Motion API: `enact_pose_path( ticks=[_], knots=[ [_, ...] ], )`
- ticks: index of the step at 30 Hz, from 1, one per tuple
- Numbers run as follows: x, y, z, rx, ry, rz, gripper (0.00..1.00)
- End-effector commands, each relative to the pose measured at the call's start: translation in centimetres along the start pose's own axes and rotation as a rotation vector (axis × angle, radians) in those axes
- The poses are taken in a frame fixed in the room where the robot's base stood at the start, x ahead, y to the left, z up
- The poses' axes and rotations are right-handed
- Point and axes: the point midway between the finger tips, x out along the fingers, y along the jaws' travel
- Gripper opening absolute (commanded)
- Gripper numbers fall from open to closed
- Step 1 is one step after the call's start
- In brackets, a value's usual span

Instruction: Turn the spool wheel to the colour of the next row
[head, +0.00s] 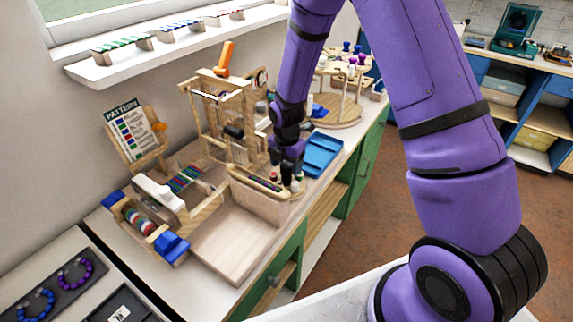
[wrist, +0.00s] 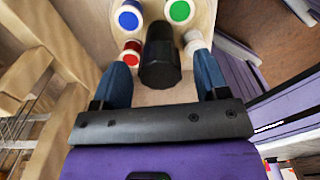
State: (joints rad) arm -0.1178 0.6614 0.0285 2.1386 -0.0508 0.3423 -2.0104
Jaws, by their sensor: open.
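The spool wheel (wrist: 150,96) is a pale wooden disc in the wrist view. It carries a blue spool (wrist: 128,17), a green spool (wrist: 180,11), a red one (wrist: 131,58) and a whitish one (wrist: 193,40). A black knob (wrist: 160,55) stands at its middle. My gripper (wrist: 162,62) is open, with one blue finger on each side of the knob; I cannot tell whether they touch it. In the head view my gripper (head: 286,168) points down over the wheel, which it mostly hides. The pattern card (head: 130,130) stands on a wooden easel at the left, with coloured rows.
A wooden loom frame (head: 215,100) stands just left of my gripper, close to the wheel. A blue tray (head: 322,153) lies to the right. A round wooden stand (head: 340,108) with pegs is behind. A wall shelf (head: 180,45) holds bead strips.

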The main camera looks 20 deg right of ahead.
Motion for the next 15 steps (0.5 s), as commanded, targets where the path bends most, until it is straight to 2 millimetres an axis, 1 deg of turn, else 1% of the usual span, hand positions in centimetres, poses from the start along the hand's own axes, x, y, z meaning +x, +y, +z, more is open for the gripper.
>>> enact_pose_path(
  ticks=[9,10,11,12,14,15],
  knots=[
    [0.29,0.01,0.01,0.000,-0.001,0.000,0.68],
    [0.29,0.00,0.01,0.000,-0.001,0.000,0.65],
    [0.29,0.00,0.01,0.000,-0.001,0.000,0.58],
    [0.29,0.00,0.01,0.000,-0.001,0.000,0.49],
    [0.28,0.00,0.01,0.000,-0.001,0.000,0.35],
    [0.28,0.00,0.01,0.000,-0.001,0.000,0.26]
  ],
)
